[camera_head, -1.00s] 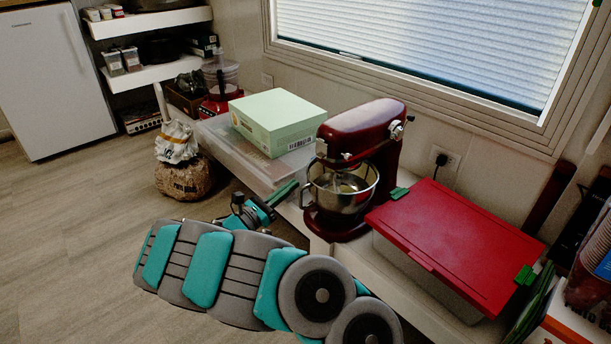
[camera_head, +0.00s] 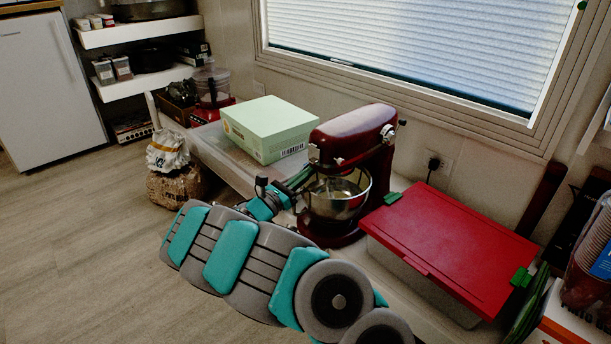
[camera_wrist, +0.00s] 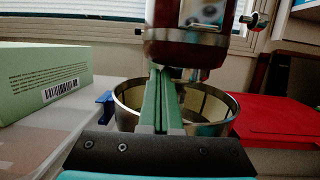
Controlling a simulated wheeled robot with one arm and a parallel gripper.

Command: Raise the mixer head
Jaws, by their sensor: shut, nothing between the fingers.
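The dark red stand mixer (camera_head: 337,219) stands on the low shelf under the window. Its head (camera_head: 350,134) is down, level over the steel bowl (camera_head: 338,196). My gripper (camera_head: 303,176) is at the bowl's left side, below the front of the head. In the wrist view my gripper (camera_wrist: 162,78) has its green fingers shut together and empty. The fingertips reach over the bowl (camera_wrist: 128,112) toward the underside of the mixer head (camera_wrist: 186,45). Whether the tips touch the head is unclear.
A pale green box (camera_head: 268,127) on a clear bin lies left of the mixer. A red-lidded container (camera_head: 455,245) stands close on its right. The window (camera_head: 420,45) is behind. A brown sack (camera_head: 174,188) sits on the floor at left.

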